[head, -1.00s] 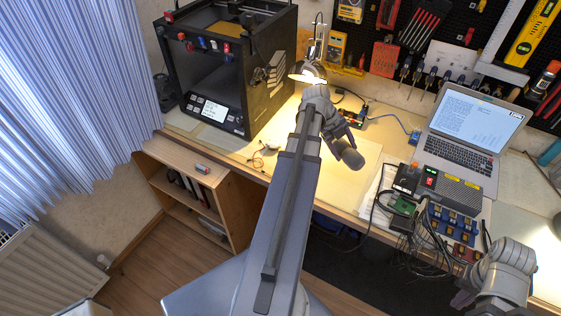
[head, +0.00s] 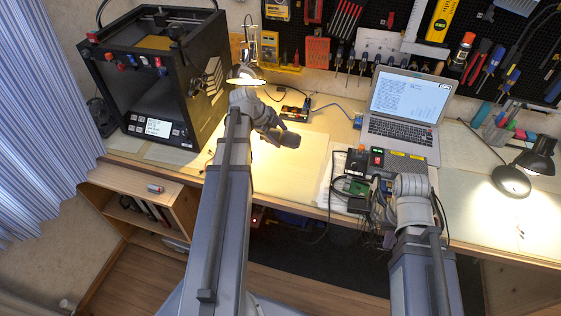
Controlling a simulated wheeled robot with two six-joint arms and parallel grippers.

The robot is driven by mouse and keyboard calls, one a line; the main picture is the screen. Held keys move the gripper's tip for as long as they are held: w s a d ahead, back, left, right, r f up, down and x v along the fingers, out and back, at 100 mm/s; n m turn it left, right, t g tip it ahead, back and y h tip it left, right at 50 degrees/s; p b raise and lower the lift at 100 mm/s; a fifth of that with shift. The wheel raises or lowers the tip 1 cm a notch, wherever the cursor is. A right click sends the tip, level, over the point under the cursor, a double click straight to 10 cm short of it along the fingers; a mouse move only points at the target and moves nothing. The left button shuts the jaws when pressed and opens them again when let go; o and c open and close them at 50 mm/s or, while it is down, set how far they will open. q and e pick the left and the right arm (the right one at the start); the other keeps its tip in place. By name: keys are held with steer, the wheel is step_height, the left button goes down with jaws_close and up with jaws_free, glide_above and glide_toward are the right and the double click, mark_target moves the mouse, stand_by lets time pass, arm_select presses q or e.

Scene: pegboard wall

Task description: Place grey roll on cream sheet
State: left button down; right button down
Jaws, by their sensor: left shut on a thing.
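My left gripper (head: 276,134) is shut on the grey roll (head: 290,140), a short dark grey cylinder. It holds the roll over the cream sheet (head: 295,172), a pale flat sheet lying on the workbench under the lamp. The roll appears to be above the sheet; I cannot tell the exact gap. My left arm hides the left part of the sheet. My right gripper (head: 388,238) is at the bench's front edge, below the cables; its fingers are mostly hidden by my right arm.
A black 3D printer (head: 150,75) stands at the left, with a lit lamp (head: 245,75) behind my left gripper. A laptop (head: 408,110), a power unit (head: 400,165) and loose cables lie right of the sheet. A second lamp (head: 512,180) stands further right.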

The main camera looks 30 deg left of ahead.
arm_select(q)
steer(key=shift+f+b, duration=5.15)
steer(key=shift+r, duration=0.15)
steer(key=shift+c, duration=1.4)
jaws_free()
steer(key=shift+s+r+p, duration=0.1)
steer(key=shift+r+p, duration=0.35)
steer(key=shift+p, duration=0.2)
steer(key=p+v, duration=0.9)
steer(key=v, duration=0.2)
